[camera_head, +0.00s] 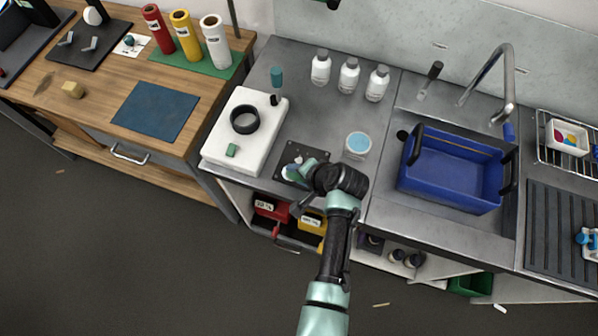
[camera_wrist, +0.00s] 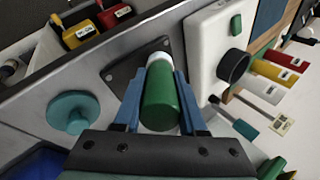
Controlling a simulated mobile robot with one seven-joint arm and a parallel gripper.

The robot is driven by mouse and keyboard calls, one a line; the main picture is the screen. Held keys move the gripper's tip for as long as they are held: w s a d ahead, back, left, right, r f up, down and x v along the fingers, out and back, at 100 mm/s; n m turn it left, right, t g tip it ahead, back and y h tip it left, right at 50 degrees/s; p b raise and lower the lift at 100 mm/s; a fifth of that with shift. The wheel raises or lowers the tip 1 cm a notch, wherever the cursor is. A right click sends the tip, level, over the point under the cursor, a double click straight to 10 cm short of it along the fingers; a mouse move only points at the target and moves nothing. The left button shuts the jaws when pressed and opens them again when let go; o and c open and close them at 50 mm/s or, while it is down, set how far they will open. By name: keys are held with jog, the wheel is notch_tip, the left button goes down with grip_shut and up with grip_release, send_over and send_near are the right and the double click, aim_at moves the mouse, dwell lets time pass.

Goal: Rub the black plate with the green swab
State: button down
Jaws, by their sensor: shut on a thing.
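The black plate (camera_head: 319,159) lies flat on the steel counter, in front of the white bottles. It also shows in the wrist view (camera_wrist: 121,76), partly covered by my gripper and the swab. My gripper (camera_head: 305,178) is over the plate's near edge. In the wrist view its blue fingers are shut on the green swab (camera_wrist: 160,98), a thick green cylinder with a white end (camera_wrist: 158,58). The white end points towards the plate and overlaps it in the picture. I cannot tell whether it touches. Pale marks show on the plate in the head view, partly hidden by my gripper.
A white tray (camera_head: 222,147) with a black ring (camera_head: 244,119) and a small green block (camera_head: 232,150) stands left of the plate. A round light-blue dish (camera_head: 357,143) is on the right. Several white bottles (camera_head: 349,75) stand behind. A blue basin (camera_head: 452,172) sits in the sink.

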jog(key=r+p, duration=0.2)
jog(key=r, duration=0.1)
jog(key=shift+w+r, duration=0.1)
jog(key=shift+w, duration=0.25)
notch_tip(320, 180, up, 4)
jog(key=p, duration=0.2)
jog(key=shift+s+p, duration=0.1)
jog(key=shift+p, duration=0.3)
jog(key=shift+f, duration=0.25)
jog(key=shift+f+b, duration=0.35)
jog(key=shift+b, duration=0.05)
jog(key=shift+r, duration=0.1)
